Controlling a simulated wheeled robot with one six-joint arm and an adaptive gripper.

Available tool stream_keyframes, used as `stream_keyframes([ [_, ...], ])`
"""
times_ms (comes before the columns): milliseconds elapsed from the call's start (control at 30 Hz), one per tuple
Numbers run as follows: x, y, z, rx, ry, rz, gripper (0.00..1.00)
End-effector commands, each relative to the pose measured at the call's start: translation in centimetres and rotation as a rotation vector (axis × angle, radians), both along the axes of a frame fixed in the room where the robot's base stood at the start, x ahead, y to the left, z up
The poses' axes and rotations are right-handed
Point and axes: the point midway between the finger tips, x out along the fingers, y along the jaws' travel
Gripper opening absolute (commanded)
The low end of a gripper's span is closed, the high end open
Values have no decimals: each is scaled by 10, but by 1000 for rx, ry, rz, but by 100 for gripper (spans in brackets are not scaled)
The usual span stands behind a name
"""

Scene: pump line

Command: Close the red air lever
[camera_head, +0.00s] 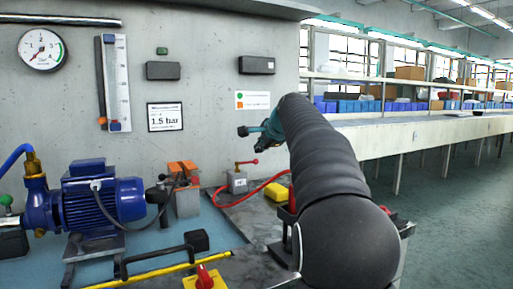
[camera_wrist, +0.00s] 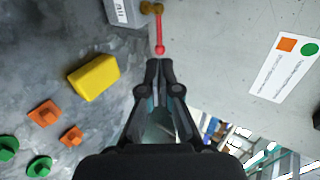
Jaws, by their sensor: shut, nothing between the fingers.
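The red air lever (camera_head: 247,162) sticks out to the right from the top of a small grey box (camera_head: 238,182) in the head view. In the wrist view the red lever (camera_wrist: 160,35) runs down from a brass fitting (camera_wrist: 151,8) at the top, its rounded end just ahead of my fingertips. My gripper (camera_head: 243,131) is above the lever in the head view. In the wrist view my gripper (camera_wrist: 159,66) has its fingers together with nothing between them. I cannot tell whether the fingertips touch the lever end.
A yellow block (camera_wrist: 95,77) lies beside the gripper, with orange and green knobs (camera_wrist: 44,113) nearby. A red hose (camera_head: 250,194) curves over the bench. A blue pump motor (camera_head: 98,198) and a red rotary knob (camera_head: 205,277) are at left and front. A grey wall stands behind.

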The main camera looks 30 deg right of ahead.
Motion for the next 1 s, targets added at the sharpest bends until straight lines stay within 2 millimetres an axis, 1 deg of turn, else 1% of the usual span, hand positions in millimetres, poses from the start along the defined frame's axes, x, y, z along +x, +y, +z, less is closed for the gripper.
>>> stream_keyframes([
  [33,8,-5,-7,1,2,-6,0],
  [133,23,-8,-17,1,2,-9,0],
  [300,49,-8,-35,0,3,-9,0],
  [500,75,-7,-51,1,2,-6,0],
  [700,88,-7,-59,0,-1,-6,0],
  [1000,91,-7,-61,0,-1,-6,0],
])
